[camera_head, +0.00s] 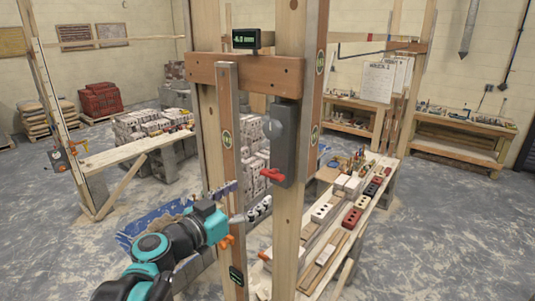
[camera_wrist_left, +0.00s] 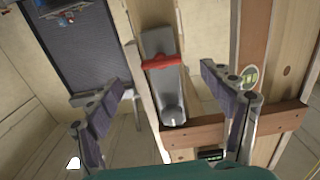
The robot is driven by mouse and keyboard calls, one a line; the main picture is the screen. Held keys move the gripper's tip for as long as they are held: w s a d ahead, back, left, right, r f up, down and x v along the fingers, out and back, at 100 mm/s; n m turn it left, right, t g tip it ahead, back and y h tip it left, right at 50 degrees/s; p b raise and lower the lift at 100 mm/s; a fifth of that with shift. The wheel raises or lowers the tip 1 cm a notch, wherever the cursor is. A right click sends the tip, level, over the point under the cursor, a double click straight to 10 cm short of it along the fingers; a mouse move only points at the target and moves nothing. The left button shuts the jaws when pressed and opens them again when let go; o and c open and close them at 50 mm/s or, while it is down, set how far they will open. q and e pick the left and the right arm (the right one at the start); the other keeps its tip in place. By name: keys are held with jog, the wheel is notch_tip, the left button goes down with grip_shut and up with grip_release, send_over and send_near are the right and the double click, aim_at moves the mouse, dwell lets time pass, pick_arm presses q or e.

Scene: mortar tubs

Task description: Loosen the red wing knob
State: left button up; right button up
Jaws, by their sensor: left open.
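The red wing knob (camera_head: 272,176) sits low on a grey metal housing (camera_head: 283,140) fixed to an upright wooden post. In the left wrist view the same knob (camera_wrist_left: 162,62) shows as a red bar lying across the grey housing (camera_wrist_left: 170,95). My left gripper (camera_head: 246,200) is open, below and a little left of the knob in the head view. In the left wrist view its padded fingers (camera_wrist_left: 167,78) stand wide apart on either side of the housing. They appear clear of the knob. My right gripper is not in view.
A wooden crosspiece (camera_head: 200,68) joins the posts, with a small display (camera_head: 245,39) reading about -4.8 mm above it. A slimmer upright with level vials (camera_head: 228,140) stands left of the knob. A plank bench (camera_head: 345,225) with bricks lies to the right.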

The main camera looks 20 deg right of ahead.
aim_at(269, 176)
pick_arm(q)
jog(key=x, duration=0.2)
jog(key=p+x, duration=0.1)
jog(key=x, duration=0.2)
jog(key=r+x, duration=0.1)
jog(key=x, duration=0.1)
jog(key=shift+w+d+r+p, duration=0.1)
jog(key=shift+w+d+p, duration=0.1)
jog(key=shift+d+p, duration=0.1)
jog(key=shift+w+d, duration=0.1)
jog(key=shift+d, duration=0.1)
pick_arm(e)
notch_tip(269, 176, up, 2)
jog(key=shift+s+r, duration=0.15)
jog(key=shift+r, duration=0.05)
pick_arm(q)
jog(key=c, duration=1.2)
